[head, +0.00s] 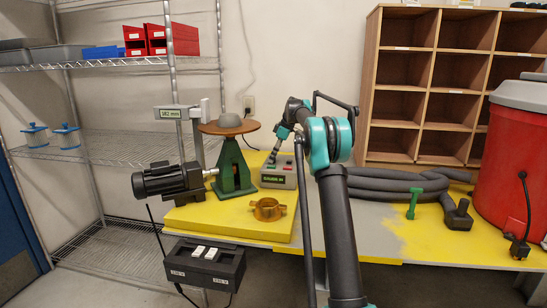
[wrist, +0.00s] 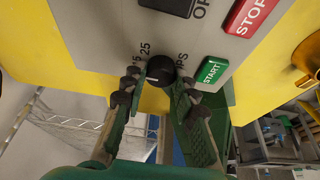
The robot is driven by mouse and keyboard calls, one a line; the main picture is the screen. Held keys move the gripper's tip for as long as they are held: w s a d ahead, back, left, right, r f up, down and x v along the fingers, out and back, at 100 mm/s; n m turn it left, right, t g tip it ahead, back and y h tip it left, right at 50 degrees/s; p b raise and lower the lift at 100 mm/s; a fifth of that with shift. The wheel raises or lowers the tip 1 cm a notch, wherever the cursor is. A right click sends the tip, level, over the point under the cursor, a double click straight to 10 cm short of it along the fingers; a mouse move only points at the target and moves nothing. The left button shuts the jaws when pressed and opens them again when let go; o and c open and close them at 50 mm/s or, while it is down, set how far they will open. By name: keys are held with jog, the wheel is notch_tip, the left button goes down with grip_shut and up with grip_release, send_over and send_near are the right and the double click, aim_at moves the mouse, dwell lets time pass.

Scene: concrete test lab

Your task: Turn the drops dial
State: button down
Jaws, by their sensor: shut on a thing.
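The drops dial (wrist: 161,70) is a round black knob on a grey control panel (wrist: 215,48) in the wrist view. The numbers 15 and 25 show to its left and the letters PS to its right. My gripper (wrist: 158,84) has its two fingers on either side of the knob and is shut on it. In the head view, the grey control box (head: 279,182) with a green display stands on the table, and my gripper (head: 283,148) is above it. The dial itself is hidden there. The display's text is too small to read surely.
A green stand with a round brown top (head: 229,127) and a brass ring (head: 267,209) are close by. A grey hose (head: 390,184) lies right.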

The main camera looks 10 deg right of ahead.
jog(key=m+t+h, duration=0.1)
jog(key=m, duration=0.3)
jog(key=shift+s, duration=0.15)
jog(key=shift+a+m+t+h, duration=0.1)
jog(key=shift+m+t+h, duration=0.25)
jog(key=shift+m, duration=0.75)
jog(key=shift+m+t+h, duration=0.35)
jog(key=shift+m, duration=0.75)
jog(key=c, duration=1.2)
grip_release()
jog(key=v, duration=1.2)
